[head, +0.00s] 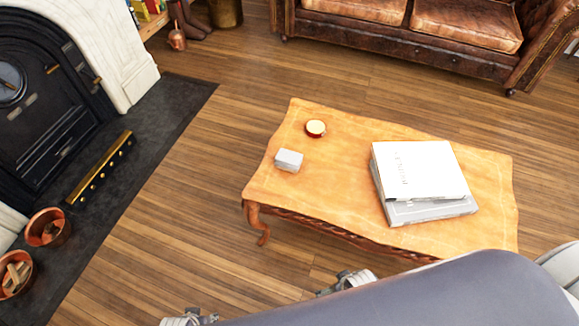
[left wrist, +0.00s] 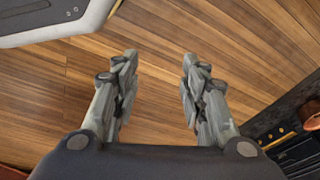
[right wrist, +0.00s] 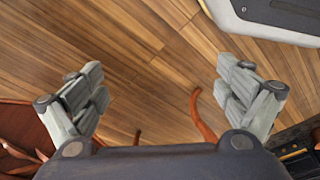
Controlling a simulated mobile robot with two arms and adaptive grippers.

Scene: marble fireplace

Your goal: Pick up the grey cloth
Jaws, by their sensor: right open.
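A small, light grey folded block, which looks like the grey cloth (head: 289,160), lies on the left part of the wooden coffee table (head: 330,190). It does not show in either wrist view. My left gripper (left wrist: 159,60) is open and empty, with bare floor between its fingers. My right gripper (right wrist: 160,68) is open wide and empty over the floor; a curved wooden leg shows near its right finger. In the head view, gripper parts show below the table's front edge, apart from the cloth and partly hidden by my arm.
A round red-rimmed dish (head: 316,128) sits behind the cloth. Large stacked books (head: 420,172) cover the table's right part. A leather sofa (head: 400,30) stands behind, and a fireplace (head: 50,90) with copper pots (head: 48,228) is at left. Floor between hearth and table is clear.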

